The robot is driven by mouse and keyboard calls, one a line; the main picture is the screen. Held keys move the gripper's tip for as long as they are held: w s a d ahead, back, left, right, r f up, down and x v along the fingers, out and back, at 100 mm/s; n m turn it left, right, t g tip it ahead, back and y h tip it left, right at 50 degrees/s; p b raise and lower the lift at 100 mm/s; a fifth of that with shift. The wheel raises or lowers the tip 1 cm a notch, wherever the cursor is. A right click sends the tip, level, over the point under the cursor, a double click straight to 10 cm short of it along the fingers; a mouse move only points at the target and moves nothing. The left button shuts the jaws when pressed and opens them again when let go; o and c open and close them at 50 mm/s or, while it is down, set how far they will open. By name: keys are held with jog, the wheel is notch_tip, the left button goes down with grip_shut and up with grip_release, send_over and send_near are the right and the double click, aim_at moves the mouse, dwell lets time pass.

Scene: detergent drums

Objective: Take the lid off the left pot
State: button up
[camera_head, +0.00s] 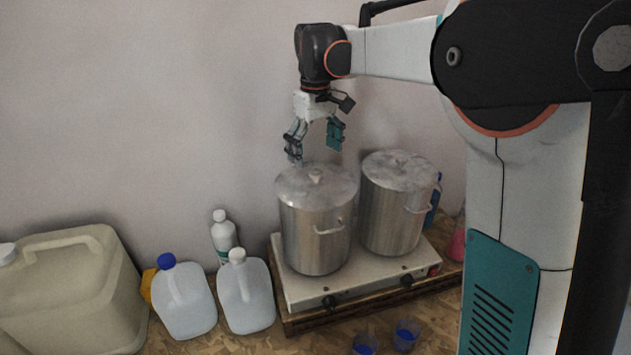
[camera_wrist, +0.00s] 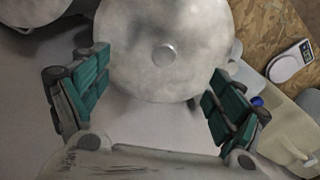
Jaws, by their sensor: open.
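The left pot (camera_head: 316,236) is a steel pot on the left of a two-burner hot plate. Its grey lid (camera_head: 305,185) is on it, with a small round knob (camera_head: 315,175) on top. In the wrist view the lid (camera_wrist: 135,75) and knob (camera_wrist: 164,55) lie ahead of the fingertips, roughly midway between the two fingers. My gripper (camera_head: 314,152) is open and empty, pointing down above the lid, apart from it. Its two teal-padded fingers also show in the wrist view (camera_wrist: 155,98). The right pot (camera_head: 392,215) stands close beside, with its own lid (camera_head: 398,170) on.
The hot plate (camera_head: 360,286) sits on a wooden surface (camera_head: 440,325). Two jugs (camera_head: 186,305) (camera_head: 246,300), a white bottle (camera_head: 224,236) and a large beige canister (camera_head: 65,295) stand to the left. Small cups with blue contents (camera_head: 406,334) are in front. A wall is close behind.

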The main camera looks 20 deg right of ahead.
aim_at(316, 172)
jog(key=f, duration=0.3)
jog(key=f+p, duration=0.1)
jog(key=shift+s+f, duration=0.4)
jog(key=shift+f, duration=0.55)
jog(key=shift+s, duration=0.1)
grip_shut()
